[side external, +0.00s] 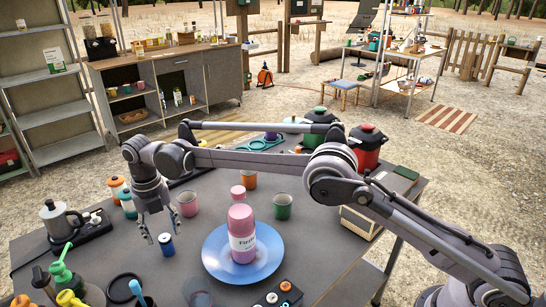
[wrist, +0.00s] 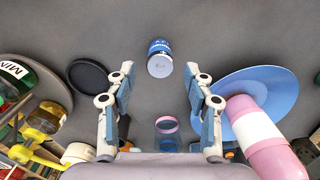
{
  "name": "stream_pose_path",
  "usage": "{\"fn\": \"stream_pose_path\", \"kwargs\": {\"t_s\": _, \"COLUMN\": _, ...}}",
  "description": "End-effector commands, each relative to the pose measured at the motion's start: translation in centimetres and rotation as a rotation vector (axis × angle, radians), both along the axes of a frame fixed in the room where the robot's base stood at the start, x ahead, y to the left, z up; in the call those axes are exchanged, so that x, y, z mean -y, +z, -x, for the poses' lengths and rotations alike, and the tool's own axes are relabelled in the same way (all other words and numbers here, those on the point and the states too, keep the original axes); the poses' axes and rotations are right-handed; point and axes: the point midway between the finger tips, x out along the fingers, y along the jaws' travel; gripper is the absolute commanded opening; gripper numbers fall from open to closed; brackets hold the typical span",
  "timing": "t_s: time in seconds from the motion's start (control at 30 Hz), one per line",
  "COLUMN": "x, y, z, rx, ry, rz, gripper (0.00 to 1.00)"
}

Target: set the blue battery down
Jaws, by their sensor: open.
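The blue battery (side external: 166,244) is a small cylinder that appears to stand upright on the dark grey table, left of the blue plate. In the wrist view the battery (wrist: 159,58) shows its pale end and blue label, in the gap between the fingertips. My gripper (side external: 161,233) is open and points down at the battery. In the wrist view the gripper (wrist: 159,72) has one finger on each side, with clear space between each finger and the battery. No contact shows.
The blue plate (side external: 214,262) with a pink bottle (side external: 242,232) stands right of the battery. A pink cup (side external: 187,204) stands behind it. Bare table surrounds the battery closely.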

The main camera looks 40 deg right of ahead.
Motion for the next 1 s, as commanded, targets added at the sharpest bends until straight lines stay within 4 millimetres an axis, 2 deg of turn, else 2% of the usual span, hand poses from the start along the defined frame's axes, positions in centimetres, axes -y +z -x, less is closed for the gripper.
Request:
{"fn": "stream_pose_path", "kwargs": {"t_s": 0.1, "x": 0.0, "y": 2.6, "z": 0.0, "rx": 0.0, "ry": 0.0, "rz": 0.0, "gripper": 0.52}}
{"fn": "stream_pose_path", "kwargs": {"t_s": 0.3, "x": -0.1, "y": 5.6, "z": 0.0, "rx": 0.0, "ry": 0.0, "rz": 0.0, "gripper": 0.52}}
{"fn": "stream_pose_path", "kwargs": {"t_s": 0.67, "x": 0.5, "y": 8.1, "z": 0.0, "rx": 0.008, "ry": -0.04, "rz": -0.004, "gripper": 0.52}}
{"fn": "stream_pose_path", "kwargs": {"t_s": 0.77, "x": 1.8, "y": 9.6, "z": -0.1, "rx": 0.027, "ry": -0.145, "rz": -0.014, "gripper": 0.52}}
{"fn": "stream_pose_path", "kwargs": {"t_s": 1.0, "x": 7.0, "y": 14.6, "z": 1.2, "rx": 0.101, "ry": -0.573, "rz": -0.074, "gripper": 0.52}}
